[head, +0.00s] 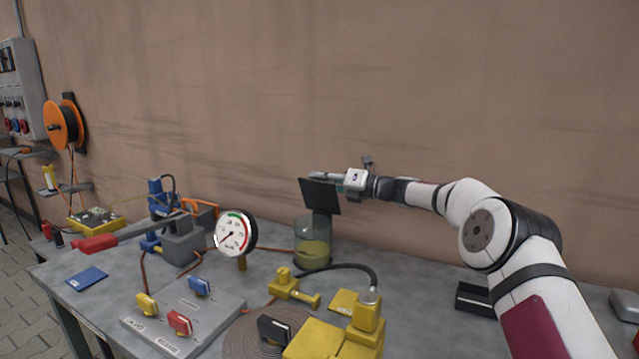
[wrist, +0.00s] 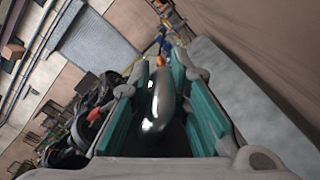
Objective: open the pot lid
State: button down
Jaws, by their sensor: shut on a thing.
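The pot (head: 311,250) is a clear greenish jar with yellow contents, standing on the grey bench. Its lid (head: 320,196) is a dark flat plate, steeply tilted above the pot's rim, so the pot's mouth is uncovered. The lid's lower edge is close to the rim; I cannot tell whether they touch. My gripper (head: 325,177) is at the lid's upper edge, reaching in from the right. In the wrist view my gripper (wrist: 158,95) is shut on a shiny rounded metal handle (wrist: 156,103) between its teal pads. The lid hides part of the fingers in the head view.
A round gauge (head: 235,233) stands just left of the pot. A yellow valve fitting (head: 292,287) with a black hose (head: 345,267) is in front. A grey switch box (head: 185,316) and red-handled lever (head: 100,242) lie left. The wall is close behind.

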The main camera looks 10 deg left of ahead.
jog(key=shift+w+d+f, duration=0.3)
jog(key=shift+f, duration=0.2)
jog(key=c, duration=1.6)
grip_release()
jog(key=shift+o, duration=0.2)
jog(key=shift+r, duration=0.1)
jog(key=shift+s+a+r, duration=0.1)
jog(key=shift+r, duration=0.1)
jog(key=v, duration=1.1)
jog(key=shift+s+d, duration=0.15)
jog(key=shift+d, duration=0.25)
